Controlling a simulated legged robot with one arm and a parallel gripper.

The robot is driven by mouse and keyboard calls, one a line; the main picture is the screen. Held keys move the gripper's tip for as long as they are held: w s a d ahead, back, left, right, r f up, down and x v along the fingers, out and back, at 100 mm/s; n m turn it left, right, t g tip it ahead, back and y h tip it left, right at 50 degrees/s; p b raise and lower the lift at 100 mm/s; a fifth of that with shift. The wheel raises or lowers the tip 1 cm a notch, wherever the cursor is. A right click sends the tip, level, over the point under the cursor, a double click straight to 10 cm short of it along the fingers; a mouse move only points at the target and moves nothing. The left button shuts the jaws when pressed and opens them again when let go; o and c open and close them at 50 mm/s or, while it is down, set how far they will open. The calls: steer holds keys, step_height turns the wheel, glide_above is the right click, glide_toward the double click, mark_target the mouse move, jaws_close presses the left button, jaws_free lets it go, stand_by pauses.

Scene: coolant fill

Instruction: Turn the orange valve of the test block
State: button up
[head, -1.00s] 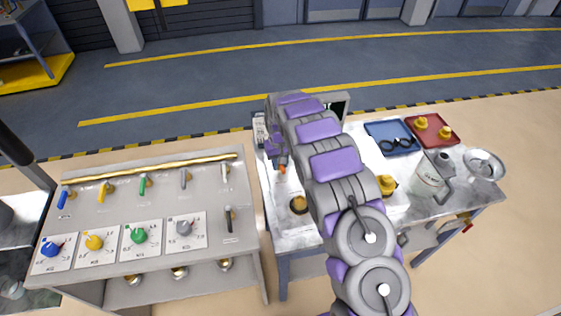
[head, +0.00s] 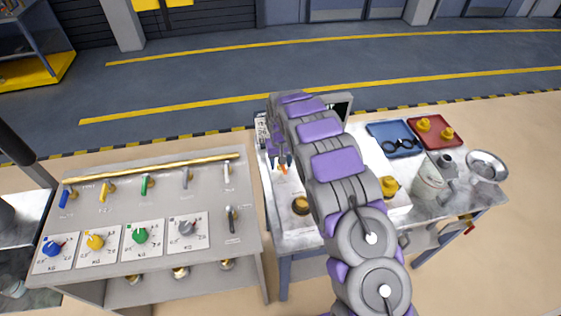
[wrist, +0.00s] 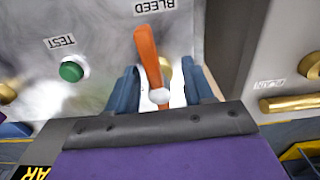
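The orange valve handle (wrist: 149,58) shows in the wrist view as a lever with a pale round pivot at its near end, beside the upside-down BLEED label. In the head view the orange handle (head: 284,170) is small, at the left part of the right-hand table. My gripper (wrist: 160,88) is open, with one blue finger on each side of the handle's near part. A gap shows on both sides, so neither finger visibly touches it. In the head view my gripper (head: 280,160) points down at the handle; its depth relative to the handle is hard to tell.
A green TEST button (wrist: 71,71) is left of the handle, and a brass fitting (wrist: 292,102) is at right. The valve panel (head: 200,250) stands left of the table. A blue tray (head: 376,128), a red tray (head: 456,139) and a metal jug (head: 428,185) lie right of my arm.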

steer(key=shift+d, duration=0.1)
steer(key=shift+r, duration=0.3)
step_height(320, 180, up, 17)
steer(key=p, duration=0.1)
steer(key=shift+f, duration=0.15)
stand_by(0.4)
